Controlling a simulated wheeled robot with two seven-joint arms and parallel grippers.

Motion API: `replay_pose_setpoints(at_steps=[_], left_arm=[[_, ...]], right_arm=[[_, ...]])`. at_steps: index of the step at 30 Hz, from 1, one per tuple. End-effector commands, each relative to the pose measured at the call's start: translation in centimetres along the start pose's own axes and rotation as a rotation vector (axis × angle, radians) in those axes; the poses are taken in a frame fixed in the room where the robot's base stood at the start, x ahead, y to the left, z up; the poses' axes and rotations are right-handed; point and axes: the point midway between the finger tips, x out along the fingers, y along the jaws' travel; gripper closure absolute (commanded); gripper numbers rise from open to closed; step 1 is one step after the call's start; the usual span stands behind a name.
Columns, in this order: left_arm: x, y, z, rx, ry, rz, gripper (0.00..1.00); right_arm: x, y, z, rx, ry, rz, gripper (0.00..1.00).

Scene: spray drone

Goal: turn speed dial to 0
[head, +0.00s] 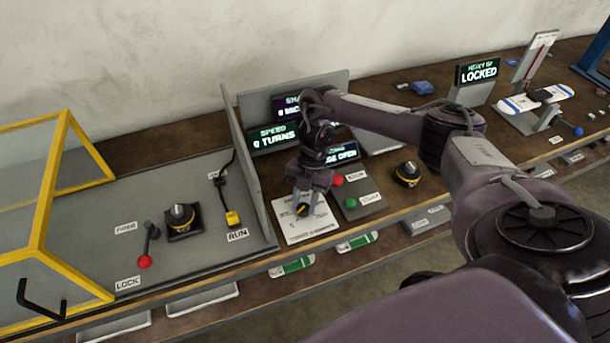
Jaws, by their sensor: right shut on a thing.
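My right gripper (304,205) reaches down onto a small black and yellow knob (303,210) at the white printed sheet. It is shut on this knob, and its fingers hide much of it. I cannot read a label that names the knob as the speed dial. Behind it, a speed display (273,137) reads "SPEED 0 TURNS". My left gripper is not in view.
A red button (338,180) and a green button (351,202) sit just right of the gripper.

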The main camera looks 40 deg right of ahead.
Motion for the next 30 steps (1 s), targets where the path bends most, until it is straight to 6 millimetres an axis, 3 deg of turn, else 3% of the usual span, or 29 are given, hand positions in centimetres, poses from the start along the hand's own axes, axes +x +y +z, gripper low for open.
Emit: replay_pose_setpoints(at_steps=[9,24,25,30], left_arm=[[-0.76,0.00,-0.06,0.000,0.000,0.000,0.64],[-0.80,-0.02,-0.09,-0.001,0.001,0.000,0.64],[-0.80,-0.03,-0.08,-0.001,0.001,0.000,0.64],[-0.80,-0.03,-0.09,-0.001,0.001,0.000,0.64]], right_arm=[[-0.32,0.26,0.11,-0.097,-0.005,-0.035,0.92],[-0.24,0.27,0.13,-0.113,-0.005,-0.040,0.92],[-0.24,0.27,0.13,-0.113,-0.005,-0.040,0.66],[-0.14,0.21,0.08,-0.112,-0.003,-0.042,0.47]])
